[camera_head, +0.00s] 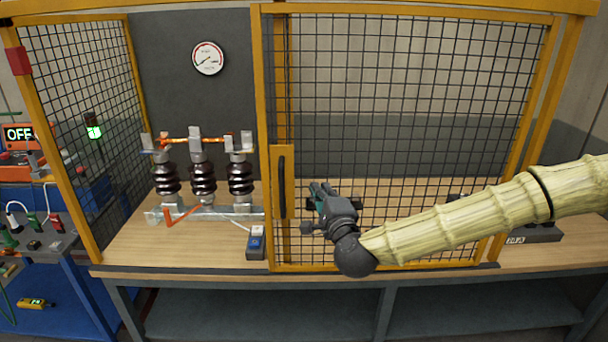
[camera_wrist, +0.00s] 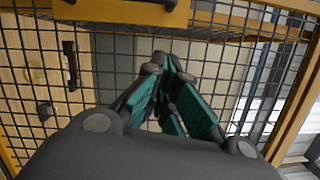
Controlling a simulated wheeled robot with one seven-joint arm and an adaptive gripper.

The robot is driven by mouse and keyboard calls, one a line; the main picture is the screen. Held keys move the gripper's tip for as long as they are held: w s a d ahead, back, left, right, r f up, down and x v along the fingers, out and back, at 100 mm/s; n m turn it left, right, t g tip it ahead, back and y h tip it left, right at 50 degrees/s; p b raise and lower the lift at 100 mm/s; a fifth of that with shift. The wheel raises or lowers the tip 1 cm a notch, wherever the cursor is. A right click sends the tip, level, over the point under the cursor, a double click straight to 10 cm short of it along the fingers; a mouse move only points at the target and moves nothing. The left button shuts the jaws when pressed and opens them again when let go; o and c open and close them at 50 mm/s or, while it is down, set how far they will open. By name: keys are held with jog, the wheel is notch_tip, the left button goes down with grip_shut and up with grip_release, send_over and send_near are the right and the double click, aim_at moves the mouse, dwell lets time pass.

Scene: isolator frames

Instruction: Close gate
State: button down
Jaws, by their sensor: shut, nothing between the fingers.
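The gate (camera_head: 410,12) is a yellow-framed panel of dark mesh. It stands across the right part of the enclosure's front, and the left part of the front is open. A yellow plate with a dark upright handle (camera_head: 283,185) is on the gate's left edge. My gripper (camera_head: 318,192) is in front of the mesh, just right of the handle and apart from it. Its green-padded fingers are shut and empty; they also show in the wrist view (camera_wrist: 168,88) against the mesh (camera_wrist: 215,75). Whether the fingertips touch the mesh is hard to tell.
Behind the opening stand several dark ribbed insulators (camera_head: 202,180) on a metal bar. A blue-and-white switch box (camera_head: 256,242) sits at the bench's front edge, near the gate's lower left corner. A fixed mesh side panel (camera_head: 85,120) bounds the left. A blue workbench is farther left.

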jog(key=p, duration=0.5)
send_near(292, 160)
jog(key=w+d, duration=0.1)
jog(key=w, duration=0.2)
jog(key=w+d, duration=0.1)
jog(key=shift+w+d, duration=0.2)
jog(key=shift+d, duration=0.1)
jog(key=shift+s+a+r+p, duration=0.15)
jog(key=shift+a+p, duration=0.3)
jog(key=shift+a, duration=0.65)
jog(key=shift+s+a+p, duration=0.15)
jog(key=shift+a+p, duration=0.25)
jog(key=shift+a, duration=0.35)
jog(key=shift+a, duration=0.1)
